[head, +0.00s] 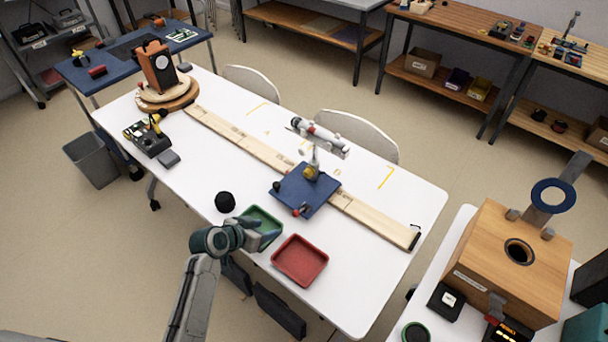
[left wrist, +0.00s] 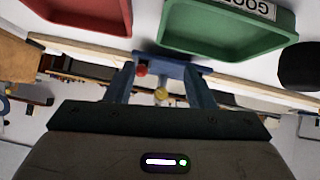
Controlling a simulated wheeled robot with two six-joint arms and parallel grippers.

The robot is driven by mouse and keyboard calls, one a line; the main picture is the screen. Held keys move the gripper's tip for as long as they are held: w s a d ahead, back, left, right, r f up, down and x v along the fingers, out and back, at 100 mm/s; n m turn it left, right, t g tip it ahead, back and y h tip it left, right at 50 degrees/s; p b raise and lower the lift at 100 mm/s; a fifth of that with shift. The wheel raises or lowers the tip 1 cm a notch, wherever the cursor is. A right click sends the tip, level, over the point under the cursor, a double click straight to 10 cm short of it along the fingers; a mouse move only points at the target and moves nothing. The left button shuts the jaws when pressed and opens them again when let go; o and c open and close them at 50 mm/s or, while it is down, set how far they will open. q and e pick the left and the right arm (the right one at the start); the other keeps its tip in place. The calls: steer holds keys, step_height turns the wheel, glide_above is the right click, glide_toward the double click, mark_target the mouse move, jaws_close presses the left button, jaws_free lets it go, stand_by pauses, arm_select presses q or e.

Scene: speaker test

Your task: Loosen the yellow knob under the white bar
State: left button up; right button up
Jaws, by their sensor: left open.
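The yellow knob (head: 312,172) sits low on a small stand above a blue base plate (head: 305,197) on the white table. The white bar (head: 318,136), a tube with a red band, lies across the top of the stand above the knob. My left gripper (head: 262,227) is at the front of the table, over the green tray and well short of the knob. In the left wrist view its two fingers (left wrist: 160,82) are apart with nothing between them. The yellow knob (left wrist: 161,95) shows small and distant in the gap. My right gripper is not seen.
A long wooden rail (head: 240,144) runs along the table past the stand. A wooden box (head: 500,262) stands at right.

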mark_target(306, 175)
arm_select(q)
steer(key=w+d+r+t, duration=0.1)
steer(key=w, duration=0.3)
steer(key=w+d+r+t+h, duration=0.1)
steer(key=w+d, duration=0.1)
steer(key=w, duration=0.3)
steer(key=w+d+r+t+h, duration=0.1)
steer(key=w+r, duration=0.1)
steer(key=w, duration=0.2)
steer(key=shift+w+d+m+p, duration=0.3)
steer(key=p+x, duration=0.1)
steer(key=x, duration=0.8)
steer(key=shift+d+f, duration=0.1)
steer(key=shift+d, duration=0.05)
